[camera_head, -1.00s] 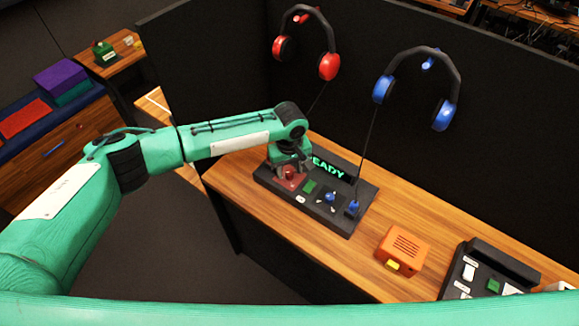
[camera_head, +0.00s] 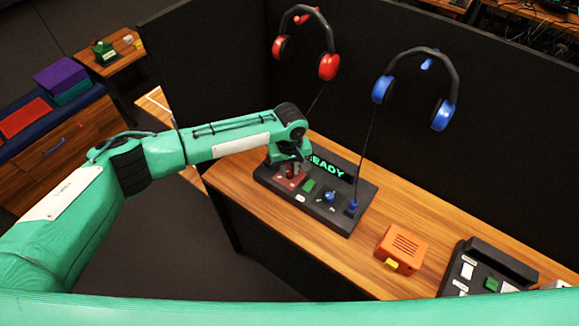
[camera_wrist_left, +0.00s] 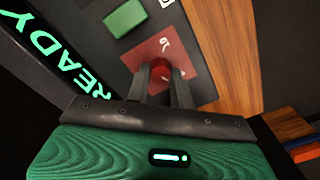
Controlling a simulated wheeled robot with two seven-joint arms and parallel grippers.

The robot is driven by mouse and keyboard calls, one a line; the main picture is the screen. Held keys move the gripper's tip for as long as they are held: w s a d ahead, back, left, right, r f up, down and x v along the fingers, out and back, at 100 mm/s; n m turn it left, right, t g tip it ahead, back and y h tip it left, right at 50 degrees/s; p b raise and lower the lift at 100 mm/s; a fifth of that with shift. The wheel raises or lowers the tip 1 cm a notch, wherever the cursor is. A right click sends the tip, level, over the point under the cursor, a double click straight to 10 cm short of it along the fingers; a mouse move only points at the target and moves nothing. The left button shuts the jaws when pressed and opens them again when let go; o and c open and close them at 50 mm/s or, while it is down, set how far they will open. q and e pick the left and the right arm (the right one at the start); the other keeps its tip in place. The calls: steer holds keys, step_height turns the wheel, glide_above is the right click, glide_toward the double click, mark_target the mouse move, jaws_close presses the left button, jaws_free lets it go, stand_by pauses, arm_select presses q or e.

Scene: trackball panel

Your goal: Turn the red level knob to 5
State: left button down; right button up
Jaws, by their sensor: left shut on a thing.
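The red level knob (camera_wrist_left: 158,68) sits on a dark red plate (camera_wrist_left: 190,66) with white markings, on the black control panel (camera_head: 318,205). My left gripper (camera_wrist_left: 160,80) points down at the knob, with its two fingers closed on either side of it. In the head view my left gripper (camera_head: 290,172) covers most of the knob, and part of the red plate (camera_head: 288,183) shows below it. The number the knob points to cannot be read. The panel display (camera_head: 330,169) shows green letters, partly hidden, reading "READY" in the wrist view. My right gripper is not in view.
A green button (camera_head: 309,186), a blue knob (camera_head: 330,196) and a blue plug (camera_head: 352,206) are on the same panel. Red headphones (camera_head: 328,66) and blue headphones (camera_head: 443,116) hang behind. An orange box (camera_head: 402,248) and another panel (camera_head: 480,275) stand to the right.

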arm_select(q)
steer(key=shift+r+m+p, duration=0.15)
steer(key=shift+m+p, duration=0.5)
steer(key=shift+m, duration=0.45)
steer(key=m+p, duration=0.1)
steer(key=m, duration=0.2)
steer(key=shift+m, duration=0.3)
steer(key=m+p, duration=0.1)
steer(key=m, duration=0.2)
steer(key=shift+m, duration=0.3)
steer(key=m+p, duration=0.1)
steer(key=m, duration=0.2)
steer(key=shift+d+m, duration=0.1)
steer(key=shift+m, duration=0.3)
steer(key=m, duration=1.1)
steer(key=shift+m, duration=0.3)
steer(key=c, duration=1.2)
jaws_free()
